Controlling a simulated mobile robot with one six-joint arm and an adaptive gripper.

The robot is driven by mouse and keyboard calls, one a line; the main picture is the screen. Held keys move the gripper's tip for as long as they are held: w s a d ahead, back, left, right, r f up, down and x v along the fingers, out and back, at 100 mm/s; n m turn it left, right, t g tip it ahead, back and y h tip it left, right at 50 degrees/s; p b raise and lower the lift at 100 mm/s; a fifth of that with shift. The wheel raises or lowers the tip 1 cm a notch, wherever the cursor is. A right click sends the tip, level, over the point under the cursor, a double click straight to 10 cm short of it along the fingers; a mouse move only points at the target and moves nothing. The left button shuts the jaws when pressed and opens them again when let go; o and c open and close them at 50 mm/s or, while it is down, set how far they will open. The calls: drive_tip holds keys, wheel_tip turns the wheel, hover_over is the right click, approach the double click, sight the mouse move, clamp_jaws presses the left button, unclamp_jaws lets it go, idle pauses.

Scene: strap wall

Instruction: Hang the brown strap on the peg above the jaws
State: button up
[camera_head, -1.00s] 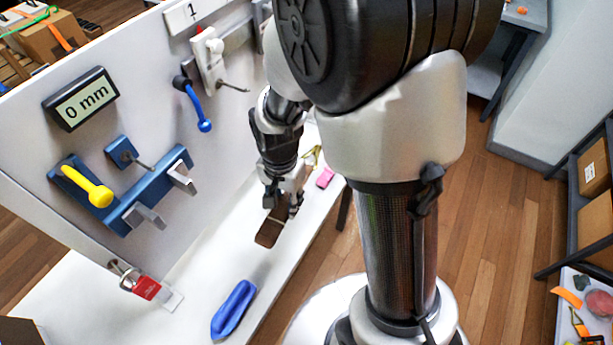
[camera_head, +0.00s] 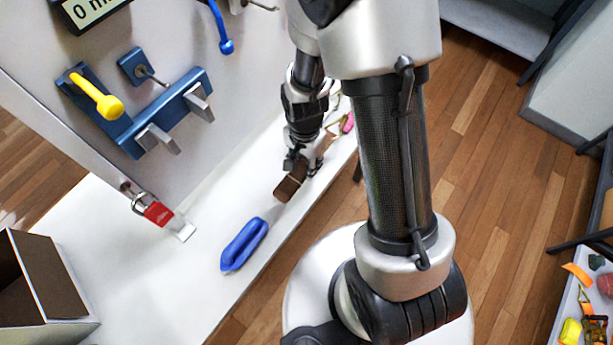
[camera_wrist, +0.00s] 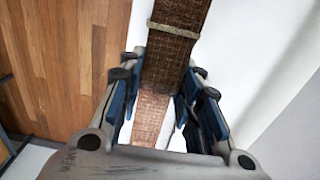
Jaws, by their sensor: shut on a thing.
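The brown strap (camera_head: 291,186) is held by my gripper (camera_head: 297,164) over the white shelf, near its front edge. In the wrist view the strap (camera_wrist: 180,35) shows a woven face with a pale cross band, and it runs between the blue-padded fingers of my gripper (camera_wrist: 160,95). The peg (camera_head: 140,67) is a thin rod on a blue square plate on the wall. Below it is a blue bar with two grey jaws (camera_head: 157,139). A yellow-knobbed lever (camera_head: 98,96) sits left of them. The strap is apart from the peg, lower and to its right.
A blue oblong thing (camera_head: 244,245) lies on the white shelf (camera_head: 150,285). A red tag (camera_head: 158,213) hangs at the wall's lower edge. An open brown box (camera_head: 45,285) stands at lower left. A blue-knobbed lever (camera_head: 225,45) is higher on the wall.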

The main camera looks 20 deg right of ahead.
sight(305, 183)
drive_tip(key=shift+f+b, duration=0.95)
drive_tip(key=shift+f, duration=2.95)
drive_tip(key=shift+f, duration=0.2)
drive_tip(key=o, duration=1.2)
drive_tip(key=shift+r, duration=0.1)
